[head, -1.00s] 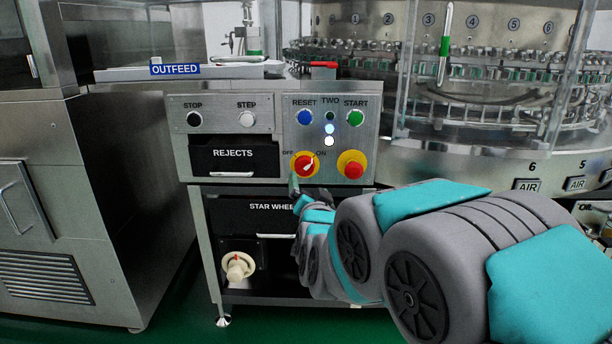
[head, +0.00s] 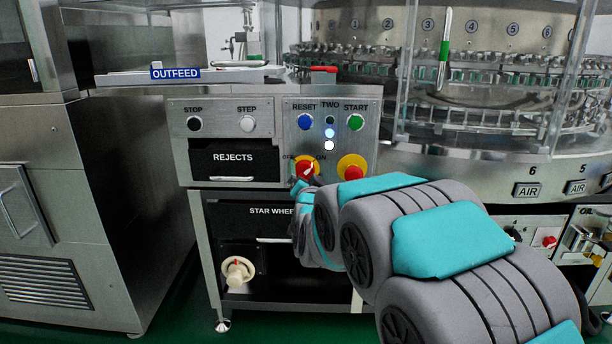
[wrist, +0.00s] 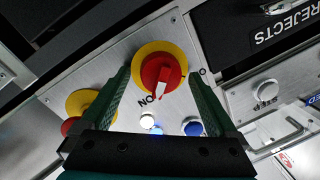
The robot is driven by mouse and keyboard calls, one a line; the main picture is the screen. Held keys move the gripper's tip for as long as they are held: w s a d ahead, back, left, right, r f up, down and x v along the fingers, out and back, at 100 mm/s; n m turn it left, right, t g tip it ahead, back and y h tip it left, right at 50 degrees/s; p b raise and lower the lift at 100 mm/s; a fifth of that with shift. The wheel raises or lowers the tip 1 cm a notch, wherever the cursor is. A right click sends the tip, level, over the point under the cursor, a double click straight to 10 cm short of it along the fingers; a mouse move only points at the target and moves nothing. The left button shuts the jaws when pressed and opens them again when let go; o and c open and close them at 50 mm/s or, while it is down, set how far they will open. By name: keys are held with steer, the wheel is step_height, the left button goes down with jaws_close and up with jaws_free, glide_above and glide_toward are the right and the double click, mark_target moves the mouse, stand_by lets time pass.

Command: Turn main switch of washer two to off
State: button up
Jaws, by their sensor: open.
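The main switch (head: 305,168) of washer two is a red rotary knob with a white pointer on a yellow round plate, set in the steel panel under the label TWO. It also shows in the wrist view (wrist: 153,74). Its white pointer points at the word ON. My gripper (wrist: 160,78) is open, with one dark green finger on each side of the knob. I cannot tell whether the fingers touch it. In the head view my gripper (head: 298,183) is at the lower left of the switch, mostly hidden by my arm.
A red button (head: 353,171) on a yellow plate sits right of the switch. The blue RESET (head: 305,122) and green START (head: 355,122) buttons are above, with lit lamps (head: 329,139) between. The REJECTS drawer (head: 233,157) is at left, the STAR WHEEL drawer (head: 258,212) below.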

steer(key=c, duration=1.4)
steer(key=shift+o, duration=0.2)
steer(key=n, duration=0.4)
steer(key=shift+r+n+p, duration=0.1)
steer(key=shift+n+p, duration=0.3)
steer(key=n, duration=0.3)
steer(key=shift+a+r+g+h, duration=0.1)
steer(key=shift+r+g+h, duration=0.05)
steer(key=shift+g+h, duration=0.2)
steer(key=n+h+b, duration=0.1)
steer(key=n+b, duration=0.1)
steer(key=n, duration=0.4)
steer(key=shift+a, duration=0.15)
steer(key=shift+a+n+h, duration=0.1)
steer(key=shift+n+h, duration=0.15)
steer(key=shift+n, duration=1.05)
